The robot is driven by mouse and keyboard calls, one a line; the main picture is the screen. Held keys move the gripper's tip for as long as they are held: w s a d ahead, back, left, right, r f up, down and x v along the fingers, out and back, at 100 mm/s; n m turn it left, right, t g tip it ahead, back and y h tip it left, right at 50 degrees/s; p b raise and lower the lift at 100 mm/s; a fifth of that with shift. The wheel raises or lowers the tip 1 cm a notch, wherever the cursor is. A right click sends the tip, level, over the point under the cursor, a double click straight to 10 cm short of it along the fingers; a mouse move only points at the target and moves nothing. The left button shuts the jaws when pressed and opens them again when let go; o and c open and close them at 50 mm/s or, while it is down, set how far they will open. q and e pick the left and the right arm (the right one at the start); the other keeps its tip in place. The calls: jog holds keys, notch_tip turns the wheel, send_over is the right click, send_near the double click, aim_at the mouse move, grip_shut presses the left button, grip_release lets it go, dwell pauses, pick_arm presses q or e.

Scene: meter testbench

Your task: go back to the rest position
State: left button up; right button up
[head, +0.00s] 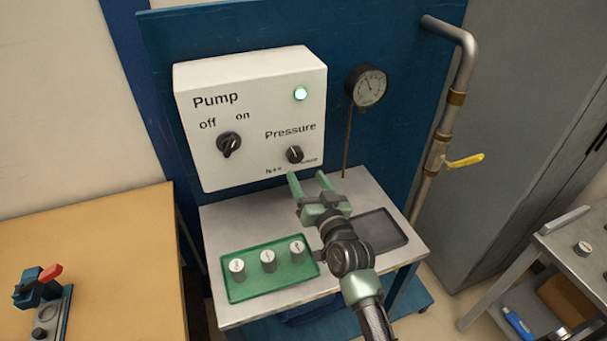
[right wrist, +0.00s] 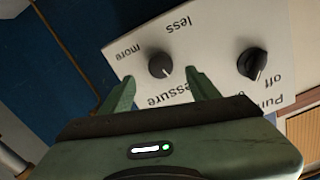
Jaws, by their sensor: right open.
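My right gripper (head: 309,181) is open and empty, with its green fingers pointing at the pump box, just below the pressure knob. In the right wrist view its two fingertips (right wrist: 160,83) stand apart on either side of the pressure knob (right wrist: 161,64). I cannot tell the exact gap to it. The white pump box (head: 250,115) has a pump knob (head: 229,144) marked off and on, the pressure knob (head: 294,154) and a lit green lamp (head: 300,93). A round gauge (head: 367,86) stands to its right. My left gripper is not in view.
The grey bench (head: 225,222) holds a green tray (head: 252,288) with 3 white-topped weights or caps and a dark empty tray (head: 379,231). A pipe with a yellow valve handle (head: 465,161) runs at right. A wooden table (head: 110,240) is at left, another bench (head: 575,250) at right.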

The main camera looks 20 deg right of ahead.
jog(key=shift+s, duration=0.1)
dwell(0.4)
jog(key=s+a+f+n+g+y, duration=0.15)
jog(key=s+f+n+g, duration=0.4)
jog(key=s+f, duration=0.7)
jog(key=s+d+f+g+h, duration=0.2)
jog(key=s+g, duration=0.7)
jog(key=s, duration=1.2)
notch_tip(320, 180, down, 29)
jog(key=s+g+b, duration=0.1)
jog(key=s+b, duration=0.2)
jog(key=s+d+f+g+b, duration=0.1)
jog(key=s+d+f+b, duration=0.1)
jog(key=s+f, duration=1.4)
notch_tip(320, 180, down, 2)
jog(key=shift+s+d+f, duration=0.2)
jog(key=shift+d, duration=0.3)
jog(key=shift+g, duration=0.25)
